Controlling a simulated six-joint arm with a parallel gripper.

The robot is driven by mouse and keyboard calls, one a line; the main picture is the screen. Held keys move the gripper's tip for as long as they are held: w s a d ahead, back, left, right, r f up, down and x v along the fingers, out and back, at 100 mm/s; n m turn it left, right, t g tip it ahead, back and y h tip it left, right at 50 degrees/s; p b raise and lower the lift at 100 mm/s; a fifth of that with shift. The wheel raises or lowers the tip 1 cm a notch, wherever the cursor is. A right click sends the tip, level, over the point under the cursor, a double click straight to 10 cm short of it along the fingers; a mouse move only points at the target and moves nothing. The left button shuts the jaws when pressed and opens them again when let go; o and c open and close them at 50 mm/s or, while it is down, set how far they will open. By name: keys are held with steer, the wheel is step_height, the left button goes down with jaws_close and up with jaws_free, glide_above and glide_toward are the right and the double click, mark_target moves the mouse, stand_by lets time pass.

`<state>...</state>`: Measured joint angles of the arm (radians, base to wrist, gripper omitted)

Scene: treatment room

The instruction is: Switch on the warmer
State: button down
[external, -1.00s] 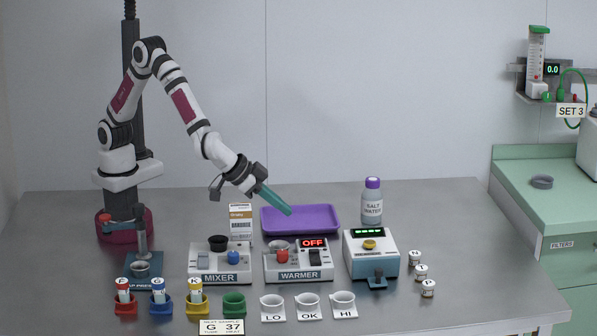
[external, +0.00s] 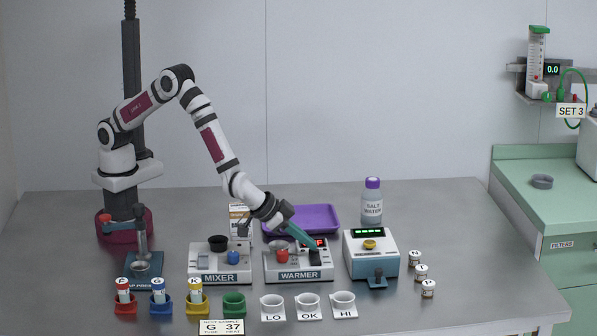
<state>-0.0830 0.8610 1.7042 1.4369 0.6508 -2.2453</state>
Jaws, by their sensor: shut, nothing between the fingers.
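The warmer (external: 298,275) is a white unit with a dark "WARMER" label on its front, in the middle of the table. It has a red knob (external: 282,255), a dark rocker switch (external: 315,258) at its right and a red lit display (external: 321,242). My gripper (external: 315,248) is shut and empty, its teal fingers pointing down and right. Its tips are at the top of the rocker switch; I cannot tell whether they touch it. The fingers hide most of the display; only its last letter, which looks like an F, shows.
The mixer (external: 219,276) stands left of the warmer, and a white and blue device (external: 371,262) right of it. Behind are a purple tray (external: 325,215), a carton and a salt water bottle (external: 372,204). White cups (external: 308,308) stand in front.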

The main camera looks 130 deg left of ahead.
steer(key=shift+s+a+f, duration=0.15)
steer(key=shift+f, duration=0.25)
steer(key=shift+w+d+r, duration=0.35)
steer(key=shift+w+d, duration=0.2)
steer(key=shift+r, duration=0.1)
steer(key=r, duration=0.4)
steer(key=shift+s+r, duration=0.3)
steer(key=shift+s, duration=0.05)
steer(key=s+a+v, duration=0.1)
steer(key=v, duration=0.8)
steer(key=shift+s, duration=0.25)
steer(key=shift+a, duration=0.15)
